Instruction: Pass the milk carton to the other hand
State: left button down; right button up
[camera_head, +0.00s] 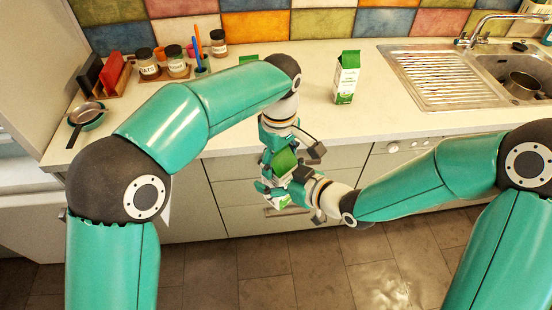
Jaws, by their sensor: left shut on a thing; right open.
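A green and white milk carton (284,162) is held in the air in front of the counter's front edge, tilted. My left gripper (278,148) reaches down from above and is shut on the carton. My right gripper (277,186) comes in from the right at the carton's lower part. It is open, with its fingers close around or beside the carton; whether they touch it I cannot tell. The fingers of both grippers hide much of the carton. A second green and white carton (346,78) stands upright on the counter.
The counter (330,115) holds spice jars (148,64), a cup with utensils (201,62) and a small pan (86,115) at the left. A green-topped thing (248,59) is partly hidden behind my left arm. A sink (515,75) is at the right. Cabinets (240,205) stand below.

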aim_at(286, 178)
jog(key=v, duration=0.5)
jog(key=shift+r, duration=0.25)
jog(key=shift+s+d+r, duration=0.1)
jog(key=shift+s+d, duration=0.4)
jog(key=shift+d, duration=0.05)
jog(key=s+d+f+m+g+h, duration=0.2)
jog(key=f+m, duration=0.2)
jog(key=f, duration=0.4)
jog(key=s+d+f+m+g+h, duration=0.1)
jog(key=d+f+m+g+h, duration=0.15)
jog(key=f, duration=0.55)
jog(key=s+f+m+g, duration=0.4)
jog(key=s+f+g, duration=0.1)
jog(key=s+f, duration=0.6)
notch_tip(286, 178, down, 2)
jog(key=shift+s, duration=0.4)
jog(key=shift+a+h, duration=0.1)
jog(key=shift+h, duration=0.15)
jog(key=shift+c, duration=0.3)
